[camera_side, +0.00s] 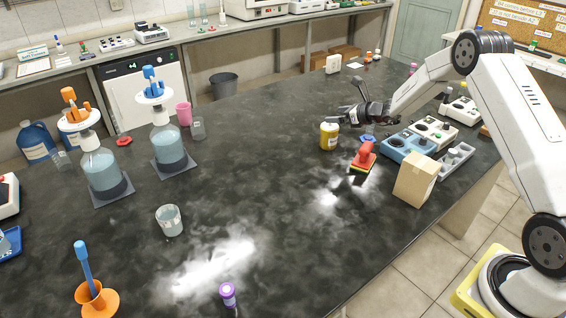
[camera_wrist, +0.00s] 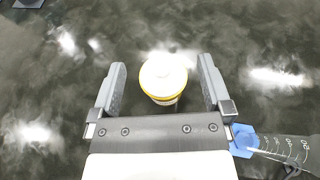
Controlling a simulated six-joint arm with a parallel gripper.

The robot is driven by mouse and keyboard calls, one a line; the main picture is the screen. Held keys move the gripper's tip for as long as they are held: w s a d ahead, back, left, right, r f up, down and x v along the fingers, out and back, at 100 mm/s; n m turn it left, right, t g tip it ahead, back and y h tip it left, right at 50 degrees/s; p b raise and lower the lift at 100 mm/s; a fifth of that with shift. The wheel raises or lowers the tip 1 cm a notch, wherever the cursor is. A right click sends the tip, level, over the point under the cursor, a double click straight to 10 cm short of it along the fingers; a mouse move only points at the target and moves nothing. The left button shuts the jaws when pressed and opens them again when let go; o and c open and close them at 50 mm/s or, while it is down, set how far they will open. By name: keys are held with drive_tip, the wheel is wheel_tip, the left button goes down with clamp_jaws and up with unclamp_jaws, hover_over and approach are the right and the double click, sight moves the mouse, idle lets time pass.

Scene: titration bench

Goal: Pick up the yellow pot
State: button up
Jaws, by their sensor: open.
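The yellow pot (camera_side: 328,137) is a small yellow jar with a white lid and a pale label. It stands upright on the dark bench top, right of centre in the side view. In the wrist view the pot (camera_wrist: 163,76) is seen from above, its round white lid uppermost. My gripper (camera_wrist: 163,80) is open, with one finger on each side of the pot and visible gaps between. In the side view my gripper (camera_side: 345,114) is just above and behind the pot. Whether the fingertips reach below the lid is hard to tell.
A blue hexagonal base (camera_wrist: 243,140) with a graduated cylinder lies close by the right finger. A beaker (camera_side: 169,220) stands left; the bench between is clear.

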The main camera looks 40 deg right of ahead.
sight(338, 130)
drive_tip(key=shift+f, duration=1.1)
drive_tip(key=shift+f, duration=0.5)
drive_tip(key=f, duration=0.1)
drive_tip(key=w+f, duration=0.1)
drive_tip(key=f, duration=0.1)
drive_tip(key=shift+a, duration=0.2)
drive_tip(key=shift+x, duration=0.9)
drive_tip(key=shift+r, duration=0.1)
drive_tip(key=c, duration=1.2)
drive_tip(key=shift+o, duration=0.2)
drive_tip(key=shift+w+r, duration=0.1)
drive_tip(key=shift+r, duration=0.1)
